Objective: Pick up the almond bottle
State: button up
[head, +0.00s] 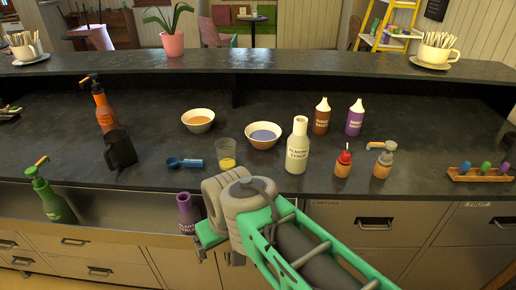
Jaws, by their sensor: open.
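The almond bottle (297,153) is white with dark lettering and stands upright on the dark counter, right of centre in the head view. Nothing hides it. My gripper (207,236) is low in front of the counter, to the left of and nearer than the almond bottle. It is open and well apart from the bottle. My arm comes in from the lower right, and the gripper's fingertips are mostly hidden or turned away.
A glass (227,160), an orange-filled bowl (198,120) and a blue-filled bowl (263,135) stand left of the almond bottle. A red-topped bottle (343,168) and pump bottle (382,164) stand right. A purple bottle (187,214) is close to my gripper.

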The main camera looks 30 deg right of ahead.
aim_at(298, 143)
jog(key=z, duration=1.15)
jog(key=i, duration=0.5)
jog(key=u, duration=0.6)
